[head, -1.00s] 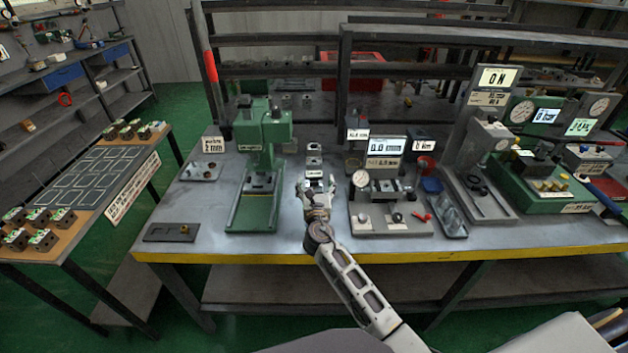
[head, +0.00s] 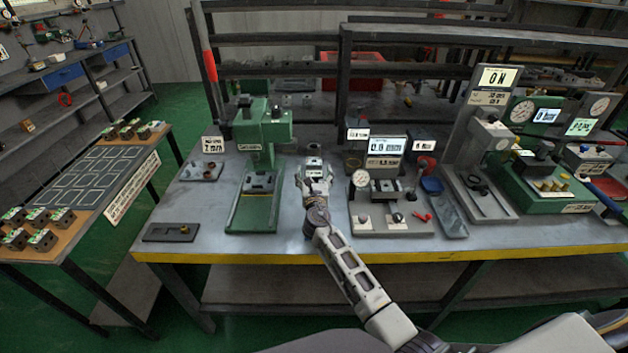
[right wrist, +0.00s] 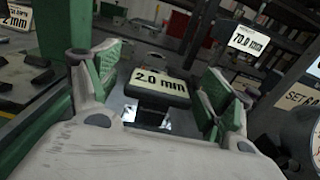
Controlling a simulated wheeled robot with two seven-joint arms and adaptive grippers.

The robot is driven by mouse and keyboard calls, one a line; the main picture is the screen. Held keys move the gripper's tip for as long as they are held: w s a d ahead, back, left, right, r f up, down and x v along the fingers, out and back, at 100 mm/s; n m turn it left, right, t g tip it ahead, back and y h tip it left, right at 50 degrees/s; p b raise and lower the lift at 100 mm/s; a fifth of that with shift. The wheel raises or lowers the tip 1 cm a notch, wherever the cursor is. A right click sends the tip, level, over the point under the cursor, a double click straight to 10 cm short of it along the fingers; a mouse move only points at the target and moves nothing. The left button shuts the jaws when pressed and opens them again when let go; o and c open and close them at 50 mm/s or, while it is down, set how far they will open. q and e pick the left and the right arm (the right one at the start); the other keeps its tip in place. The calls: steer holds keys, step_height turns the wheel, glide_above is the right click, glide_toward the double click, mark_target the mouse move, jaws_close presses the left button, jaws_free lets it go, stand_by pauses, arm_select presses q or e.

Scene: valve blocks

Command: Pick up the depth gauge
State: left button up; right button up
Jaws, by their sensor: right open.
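A small dark block with a pale display reading 2.0 mm, which looks like the depth gauge, shows in the right wrist view (right wrist: 158,86). It sits on the grey bench between my right gripper's two green-padded fingers (right wrist: 165,72), with visible gaps on both sides. In the head view my right gripper (head: 315,172) is low over the bench, right of the green press, and is open. The gauge (head: 313,162) shows there just at its fingertips, partly covered by the gripper. My left gripper is not in view.
A green press (head: 257,175) stands close left of the gripper. A grey fixture with a dial (head: 390,215) stands close right. A blue-grey tray (head: 451,215) and a tall grey stand (head: 482,165) are further right. A flat dark plate (head: 171,232) lies front left.

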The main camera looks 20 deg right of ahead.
mark_target(314, 173)
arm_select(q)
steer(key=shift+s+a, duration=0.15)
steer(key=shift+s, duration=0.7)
arm_select(e)
steer(key=c, duration=1.2)
steer(key=shift+r+p, duration=0.45)
steer(key=shift+r, duration=0.55)
step_height(314, 173, up, 7)
steer(key=shift+f+p, duration=0.1)
steer(key=shift+p, duration=1)
steer(key=shift+r, duration=0.55)
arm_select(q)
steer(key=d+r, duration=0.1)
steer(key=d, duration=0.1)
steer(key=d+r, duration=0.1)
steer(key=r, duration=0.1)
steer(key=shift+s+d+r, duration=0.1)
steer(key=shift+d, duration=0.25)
arm_select(e)
steer(key=shift+r, duration=0.1)
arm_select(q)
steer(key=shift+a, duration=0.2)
